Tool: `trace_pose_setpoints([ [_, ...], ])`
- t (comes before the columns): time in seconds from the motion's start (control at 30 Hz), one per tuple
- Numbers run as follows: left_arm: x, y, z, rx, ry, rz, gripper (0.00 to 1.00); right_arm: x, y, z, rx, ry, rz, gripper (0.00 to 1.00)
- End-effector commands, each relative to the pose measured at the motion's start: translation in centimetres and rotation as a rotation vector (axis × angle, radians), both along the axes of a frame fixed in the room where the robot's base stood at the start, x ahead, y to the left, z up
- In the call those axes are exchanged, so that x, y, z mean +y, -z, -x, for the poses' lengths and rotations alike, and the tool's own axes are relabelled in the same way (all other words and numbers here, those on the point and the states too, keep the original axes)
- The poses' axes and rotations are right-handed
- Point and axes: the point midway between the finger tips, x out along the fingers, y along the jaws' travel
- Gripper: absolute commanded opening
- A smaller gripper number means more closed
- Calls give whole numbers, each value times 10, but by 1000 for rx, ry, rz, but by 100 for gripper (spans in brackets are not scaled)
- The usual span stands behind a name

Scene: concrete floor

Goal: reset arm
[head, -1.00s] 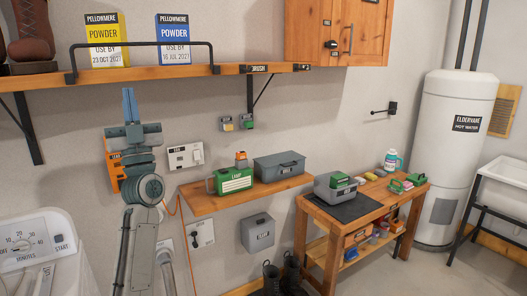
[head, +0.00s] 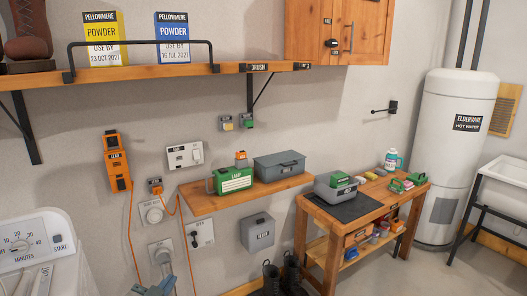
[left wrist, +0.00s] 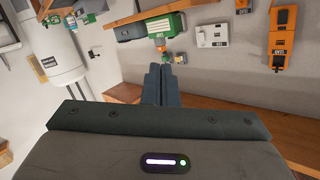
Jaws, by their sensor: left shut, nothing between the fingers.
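My left gripper (head: 157,288) shows only in part at the bottom edge of the head view, low in front of the wall. In the left wrist view its two blue-grey fingers (left wrist: 160,85) lie together, shut with nothing between them. The rest of my left arm is below the head view. My right gripper is in neither view.
An orange device (head: 117,162) hangs on the wall with a cord. A small shelf (head: 205,202) holds a green lamp box (head: 233,180) and a grey box (head: 279,166). A workbench (head: 318,213) and water heater (head: 455,150) stand right. A washer (head: 40,250) stands left.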

Motion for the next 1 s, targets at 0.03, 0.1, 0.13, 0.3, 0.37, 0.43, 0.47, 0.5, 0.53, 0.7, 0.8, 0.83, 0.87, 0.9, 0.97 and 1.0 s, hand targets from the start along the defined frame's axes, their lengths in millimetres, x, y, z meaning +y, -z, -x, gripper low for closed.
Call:
trace_pose_setpoints([
  [0.03, 2, 32, 28, 119, -10, 5, 0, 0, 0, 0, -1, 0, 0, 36],
  [0.1, 5, 69, 67, 280, -33, 15, 0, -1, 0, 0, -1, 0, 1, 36],
  [0.13, 7, 83, 84, 346, -46, 19, 0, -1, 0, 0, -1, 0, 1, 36],
  [0.3, 18, 135, 169, 641, -131, 35, 0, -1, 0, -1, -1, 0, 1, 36],
  [0.37, 21, 145, 192, 714, -158, 38, 0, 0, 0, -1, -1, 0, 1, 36],
  [0.43, 24, 154, 217, 789, -190, 41, 0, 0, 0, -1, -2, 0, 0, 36],
  [0.47, 26, 157, 227, 819, -204, 41, 0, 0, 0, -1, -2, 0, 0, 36],
  [0.5, 28, 161, 240, 858, -220, 42, 0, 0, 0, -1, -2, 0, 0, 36],
  [0.53, 29, 163, 249, 883, -232, 43, 0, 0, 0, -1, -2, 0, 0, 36],
  [0.7, 36, 172, 299, 1023, -305, 42, 0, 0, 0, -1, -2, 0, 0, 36],
  [0.8, 40, 174, 326, 1096, -348, 40, 0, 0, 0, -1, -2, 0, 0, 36],
  [0.83, 41, 183, 320, 1093, -347, 41, 0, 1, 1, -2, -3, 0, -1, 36],
  [0.87, 41, 191, 317, 1094, -347, 41, 0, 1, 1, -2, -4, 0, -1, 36],
  [0.9, 42, 200, 314, 1097, -347, 41, 0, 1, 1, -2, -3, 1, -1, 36],
  [0.97, 43, 214, 310, 1101, -349, 41, 0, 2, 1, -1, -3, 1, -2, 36],
  [1.0, 44, 223, 307, 1103, -350, 42, 0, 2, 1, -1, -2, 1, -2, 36],
])
